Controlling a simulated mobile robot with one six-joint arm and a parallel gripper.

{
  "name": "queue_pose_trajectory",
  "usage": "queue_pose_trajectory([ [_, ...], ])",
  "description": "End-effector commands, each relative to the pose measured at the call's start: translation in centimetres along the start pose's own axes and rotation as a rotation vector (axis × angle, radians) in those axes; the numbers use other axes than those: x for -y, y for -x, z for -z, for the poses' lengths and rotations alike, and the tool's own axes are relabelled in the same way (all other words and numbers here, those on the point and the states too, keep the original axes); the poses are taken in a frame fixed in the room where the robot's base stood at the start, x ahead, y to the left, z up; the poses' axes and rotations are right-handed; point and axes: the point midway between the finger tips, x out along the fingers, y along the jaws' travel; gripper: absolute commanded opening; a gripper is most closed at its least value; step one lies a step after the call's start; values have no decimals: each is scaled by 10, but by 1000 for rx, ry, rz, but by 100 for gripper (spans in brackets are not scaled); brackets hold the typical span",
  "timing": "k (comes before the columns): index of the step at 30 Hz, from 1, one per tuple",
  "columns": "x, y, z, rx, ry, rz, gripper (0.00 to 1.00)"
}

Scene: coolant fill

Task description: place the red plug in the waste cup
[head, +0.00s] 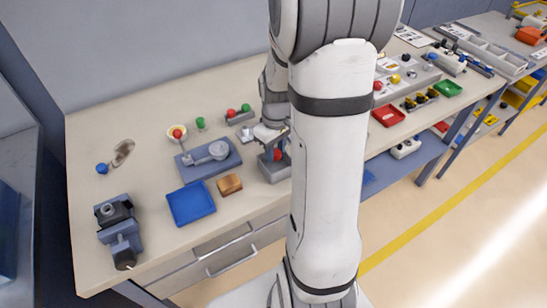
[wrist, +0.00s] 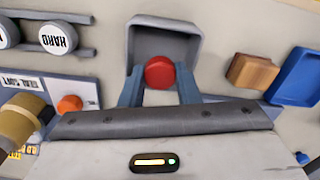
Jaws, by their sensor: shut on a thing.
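The red plug (wrist: 160,72) is round and sits between the two fingers of my gripper (wrist: 160,88) in the wrist view. My gripper is shut on it. A grey square open cup (wrist: 164,42), which looks like the waste cup, lies just beyond the plug, and the plug overlaps its near edge in that view. In the head view the grey cup (head: 272,172) stands on the bench under my gripper (head: 274,149). The red plug (head: 278,154) shows at the cup's opening there. I cannot tell how deep the plug is or whether it touches the cup.
A wooden block (head: 229,185) and a blue tray (head: 191,203) lie left of the cup. A blue-grey fixture (head: 208,158) stands behind them. A small rack (head: 239,117) with red and green knobs is farther back. A red tray (head: 387,115) is right of my arm.

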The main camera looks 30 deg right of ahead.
Motion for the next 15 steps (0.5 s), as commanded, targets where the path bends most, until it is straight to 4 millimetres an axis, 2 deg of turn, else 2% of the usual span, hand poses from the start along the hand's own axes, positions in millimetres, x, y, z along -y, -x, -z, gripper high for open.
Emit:
queue_pose_trajectory([
  [8,1,-35,0,2,2,1,5],
  [15,1,-38,1,-1,3,0,5],
])
